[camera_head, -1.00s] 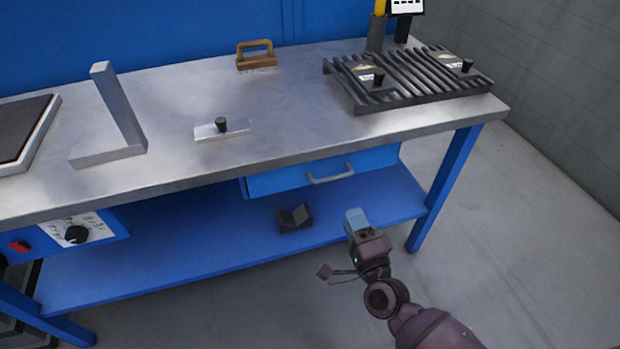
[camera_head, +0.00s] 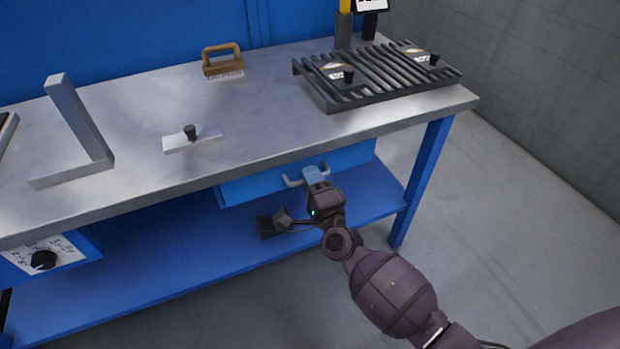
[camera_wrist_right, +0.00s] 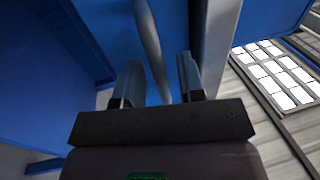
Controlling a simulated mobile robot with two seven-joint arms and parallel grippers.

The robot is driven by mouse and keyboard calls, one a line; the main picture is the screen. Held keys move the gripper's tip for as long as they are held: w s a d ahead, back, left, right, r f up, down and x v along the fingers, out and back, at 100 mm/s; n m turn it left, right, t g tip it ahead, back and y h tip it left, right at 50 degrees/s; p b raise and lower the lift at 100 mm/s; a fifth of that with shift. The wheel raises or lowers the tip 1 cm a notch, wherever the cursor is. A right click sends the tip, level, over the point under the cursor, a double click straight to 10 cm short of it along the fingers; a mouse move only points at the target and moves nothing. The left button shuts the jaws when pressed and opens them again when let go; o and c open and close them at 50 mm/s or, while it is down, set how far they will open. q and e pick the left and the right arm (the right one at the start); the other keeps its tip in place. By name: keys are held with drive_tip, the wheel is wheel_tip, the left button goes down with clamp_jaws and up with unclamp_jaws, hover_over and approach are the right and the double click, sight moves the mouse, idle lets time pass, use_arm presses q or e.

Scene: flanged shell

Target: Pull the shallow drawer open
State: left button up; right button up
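The shallow blue drawer (camera_head: 245,187) hangs under the steel bench top and looks shut. The left end of its grey bar handle (camera_head: 291,183) shows in the head view; my gripper hides part of the rest. My right gripper (camera_head: 313,173) is at the handle, in front of the drawer. In the right wrist view the handle (camera_wrist_right: 150,40) runs between the two parted fingers (camera_wrist_right: 158,82), with visible gaps beside it. The fingers look open around the handle, not closed on it. My left gripper is in neither view.
The steel bench top (camera_head: 260,130) overhangs the drawer. Below is a blue lower shelf (camera_head: 170,270) with a dark block (camera_head: 270,225). A blue bench leg (camera_head: 424,180) stands right of my gripper. The floor (camera_head: 500,210) at the right is clear.

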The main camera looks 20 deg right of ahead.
drive_tip(key=shift+w, duration=0.2)
drive_tip(key=shift+r, duration=0.1)
clamp_jaws()
drive_tip(key=shift+s, duration=0.1)
